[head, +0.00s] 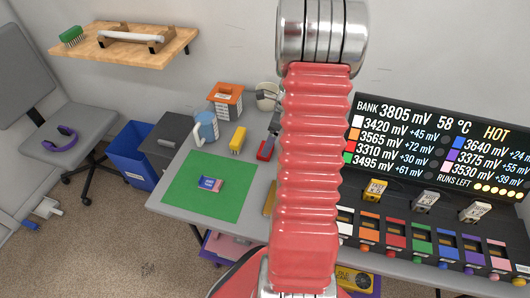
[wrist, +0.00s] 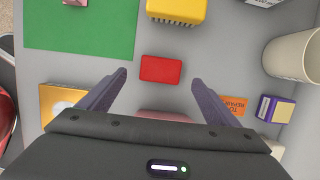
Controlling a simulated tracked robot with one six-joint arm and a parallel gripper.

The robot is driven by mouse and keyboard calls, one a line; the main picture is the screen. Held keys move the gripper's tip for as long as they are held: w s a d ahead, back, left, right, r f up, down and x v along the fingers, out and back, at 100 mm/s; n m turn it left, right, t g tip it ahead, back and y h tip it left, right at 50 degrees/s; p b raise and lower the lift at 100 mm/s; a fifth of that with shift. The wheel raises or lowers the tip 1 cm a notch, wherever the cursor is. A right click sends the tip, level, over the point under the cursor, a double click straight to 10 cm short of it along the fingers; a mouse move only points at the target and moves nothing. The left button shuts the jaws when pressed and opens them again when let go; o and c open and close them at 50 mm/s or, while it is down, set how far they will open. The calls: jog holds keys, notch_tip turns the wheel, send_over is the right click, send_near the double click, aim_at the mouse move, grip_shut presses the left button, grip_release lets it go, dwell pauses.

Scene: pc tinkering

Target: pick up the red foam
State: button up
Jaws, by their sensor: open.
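The red foam (wrist: 161,69) is a small red block lying flat on the grey tabletop in the wrist view. In the head view the red foam (head: 264,151) shows just left of my arm, partly hidden. My gripper (wrist: 159,78) is open and empty. Its two dark fingers point toward the foam, one to each side, with gaps between them and the block. I cannot tell how high the fingertips are above the table. In the head view my arm hides most of the gripper.
A green mat (wrist: 80,30) is at the left. A pale cup (wrist: 296,56), a purple and yellow box (wrist: 275,109) and an orange label (wrist: 233,105) are at the right. A yellow-orange item (wrist: 62,98) lies near the left finger.

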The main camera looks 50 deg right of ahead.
jog(key=shift+x, duration=2.6)
jog(key=shift+c, duration=0.2)
jog(key=c, duration=1.1)
